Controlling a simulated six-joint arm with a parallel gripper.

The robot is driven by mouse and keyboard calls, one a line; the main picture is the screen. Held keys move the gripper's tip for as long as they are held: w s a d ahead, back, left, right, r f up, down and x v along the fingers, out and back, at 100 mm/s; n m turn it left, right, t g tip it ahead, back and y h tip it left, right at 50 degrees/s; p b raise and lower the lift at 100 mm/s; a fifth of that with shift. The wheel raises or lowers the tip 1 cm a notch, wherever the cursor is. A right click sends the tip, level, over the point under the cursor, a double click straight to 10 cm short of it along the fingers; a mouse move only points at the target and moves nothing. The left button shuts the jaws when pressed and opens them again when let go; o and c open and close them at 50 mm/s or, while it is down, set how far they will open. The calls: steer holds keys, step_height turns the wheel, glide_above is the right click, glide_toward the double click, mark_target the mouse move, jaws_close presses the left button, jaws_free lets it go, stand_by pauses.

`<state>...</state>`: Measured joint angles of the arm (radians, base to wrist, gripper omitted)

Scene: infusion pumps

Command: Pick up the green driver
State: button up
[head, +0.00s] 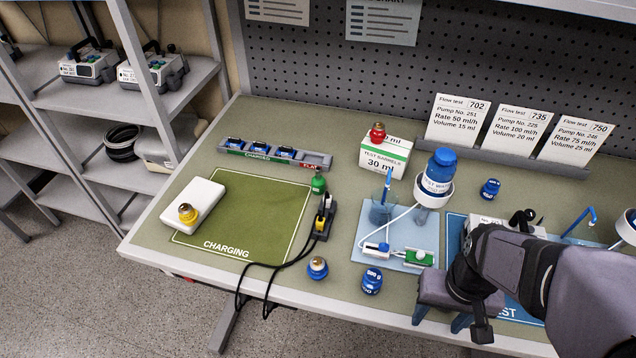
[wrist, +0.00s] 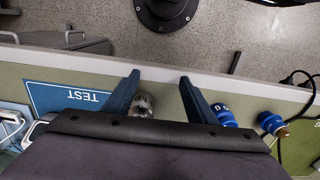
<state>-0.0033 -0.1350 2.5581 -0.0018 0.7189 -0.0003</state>
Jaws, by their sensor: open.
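The green driver (head: 318,182) looks like a stubby green piece standing upright by the right edge of the green charging mat in the head view. It does not show in the wrist view. My gripper (head: 440,317) is at the front right of the bench, well to the right of the driver and nearer the front edge. In the wrist view my gripper (wrist: 160,78) is open, with its two blue fingers apart. A metallic round-topped thing (wrist: 143,103) shows between the fingers, partly hidden by the gripper body; I cannot tell whether it touches.
Similar stubby pieces are blue (head: 317,267), yellow (head: 187,213) on a white box, and red (head: 377,133) on a carton. A blue weight (head: 372,281) stands near the front edge.

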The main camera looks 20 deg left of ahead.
steer(key=shift+n, duration=0.6)
steer(key=w+a, duration=0.2)
steer(key=a, duration=0.1)
steer(key=a+r, duration=0.1)
steer(key=shift+w+a, duration=0.3)
steer(key=shift+w, duration=0.1)
steer(key=w+a+r+n+t+h+p, duration=0.2)
steer(key=w+a+r+n+t+p, duration=0.3)
steer(key=w, duration=0.6)
steer(key=m+y, duration=0.2)
steer(key=y, duration=0.2)
glide_above(319, 182)
steer(key=s+d, duration=0.1)
steer(key=s, duration=0.1)
steer(key=shift+w+a+f+g, duration=0.1)
steer(key=shift+w+f+g, duration=0.1)
steer(key=shift+f, duration=0.5)
steer(key=shift+w+f+g, duration=0.15)
steer(key=shift+f+g, duration=0.05)
steer(key=shift+f, duration=0.45)
steer(key=shift+f+p, duration=0.1)
steer(key=shift+p, duration=0.2)
steer(key=shift+p+x, duration=1.3)
steer(key=shift+x, duration=1.2)
steer(key=shift+a, duration=0.1)
steer(key=shift+s, duration=0.1)
steer(key=shift+c, duration=0.2)
steer(key=c, duration=1.1)
